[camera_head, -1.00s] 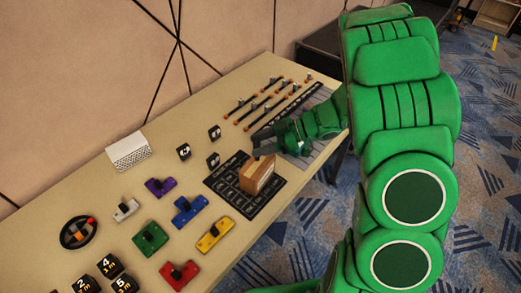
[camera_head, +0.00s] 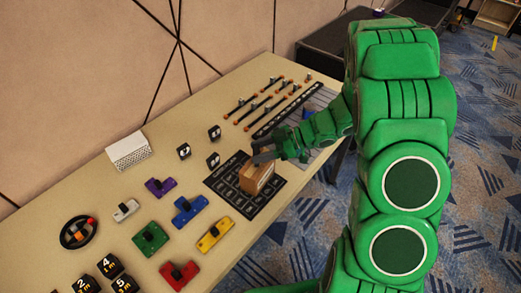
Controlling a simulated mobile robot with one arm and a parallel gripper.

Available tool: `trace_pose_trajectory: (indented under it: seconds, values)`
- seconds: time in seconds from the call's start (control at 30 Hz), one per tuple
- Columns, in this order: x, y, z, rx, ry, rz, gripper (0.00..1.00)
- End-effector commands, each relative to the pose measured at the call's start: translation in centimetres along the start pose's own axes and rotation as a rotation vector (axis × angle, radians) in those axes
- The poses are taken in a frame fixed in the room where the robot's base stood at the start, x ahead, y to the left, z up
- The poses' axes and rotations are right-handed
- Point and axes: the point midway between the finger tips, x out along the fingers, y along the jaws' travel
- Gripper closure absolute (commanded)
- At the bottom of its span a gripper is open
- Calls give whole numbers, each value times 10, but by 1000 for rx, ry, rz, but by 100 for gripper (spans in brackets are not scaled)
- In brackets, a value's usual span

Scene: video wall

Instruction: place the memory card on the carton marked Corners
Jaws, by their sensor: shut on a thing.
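A brown carton (camera_head: 258,180) with a light-coloured front stands on a black mat with white markings (camera_head: 229,190). Any word on the carton is too small to read. My gripper (camera_head: 257,153) is over the top of the carton, with its dark fingers shut and close to the carton's upper edge. The memory card between the fingers is too small and too covered to make out. I cannot tell whether the fingers or the card touch the carton.
Coloured pieces, including a blue one (camera_head: 190,210) and a yellow one (camera_head: 215,234), lie nearer. Rods with orange ends (camera_head: 254,112) lie behind. A white box (camera_head: 128,150) stands by the wall.

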Motion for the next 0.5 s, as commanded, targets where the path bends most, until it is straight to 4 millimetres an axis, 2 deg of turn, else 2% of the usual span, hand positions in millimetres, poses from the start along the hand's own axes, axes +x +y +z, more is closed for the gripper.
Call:
trace_pose_trajectory:
  seconds: [0.03, 0.07, 0.2, 0.23, 0.5]
  values:
    - [0, 0, 1, 1, 0, 0, 83]
    - [0, 0, 1, 0, 0, 0, 45]
    - [0, 0, 1, 0, 0, 0, 23]
    - [0, 0, 1, 0, 0, 0, 21]
    - [0, 0, 0, 0, 0, 0, 21]
